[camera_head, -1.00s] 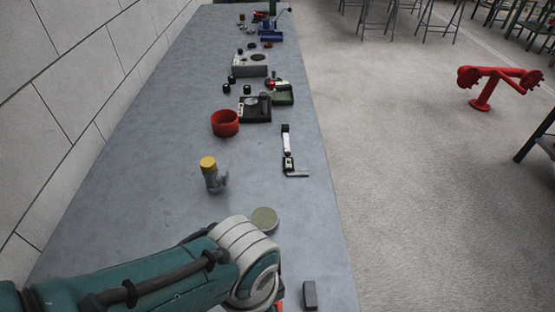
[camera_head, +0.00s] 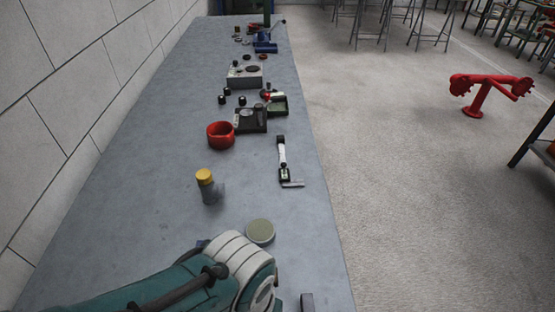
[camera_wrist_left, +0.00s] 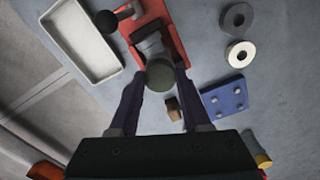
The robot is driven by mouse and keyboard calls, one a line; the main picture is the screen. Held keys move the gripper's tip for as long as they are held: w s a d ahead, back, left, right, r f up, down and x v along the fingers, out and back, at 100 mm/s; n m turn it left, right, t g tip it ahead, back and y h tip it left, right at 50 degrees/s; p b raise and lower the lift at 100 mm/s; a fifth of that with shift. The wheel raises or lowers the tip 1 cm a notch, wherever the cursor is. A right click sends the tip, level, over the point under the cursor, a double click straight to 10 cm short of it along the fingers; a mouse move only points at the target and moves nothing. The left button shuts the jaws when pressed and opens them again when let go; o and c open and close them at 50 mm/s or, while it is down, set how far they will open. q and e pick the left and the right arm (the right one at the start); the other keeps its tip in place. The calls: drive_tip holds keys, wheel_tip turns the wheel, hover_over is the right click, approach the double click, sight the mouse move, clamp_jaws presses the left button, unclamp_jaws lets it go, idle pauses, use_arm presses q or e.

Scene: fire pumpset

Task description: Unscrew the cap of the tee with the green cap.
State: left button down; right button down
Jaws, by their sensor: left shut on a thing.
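In the left wrist view, a grey tee (camera_wrist_left: 150,46) with a dark green round cap (camera_wrist_left: 159,74) sits at a red base (camera_wrist_left: 174,30). My left gripper (camera_wrist_left: 160,76) is shut on the green cap, one finger on each side. How deep the fingers reach on the cap is hard to tell. In the head view only my left arm shows at the bottom; its gripper and the green-capped tee are hidden or out of frame. My right gripper is in neither view.
A tee with a yellow cap (camera_head: 205,177) stands upright on the workbench (camera_head: 130,180). A grey-green disc (camera_head: 260,231), a red ring (camera_head: 220,135) and a gauge tool (camera_head: 283,160) are nearby. The wrist view shows a white tray (camera_wrist_left: 82,45), a blue block (camera_wrist_left: 224,99) and two rings.

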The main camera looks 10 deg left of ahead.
use_arm(q)
drive_tip(key=n, duration=0.4)
drive_tip(key=shift+n, duration=0.4)
drive_tip(key=shift+n, duration=0.8)
drive_tip(key=n, duration=0.3)
drive_tip(key=n, duration=0.3)
drive_tip(key=shift+n, duration=0.3)
drive_tip(key=shift+r+p, duration=2.4)
drive_tip(key=shift+r, duration=0.15)
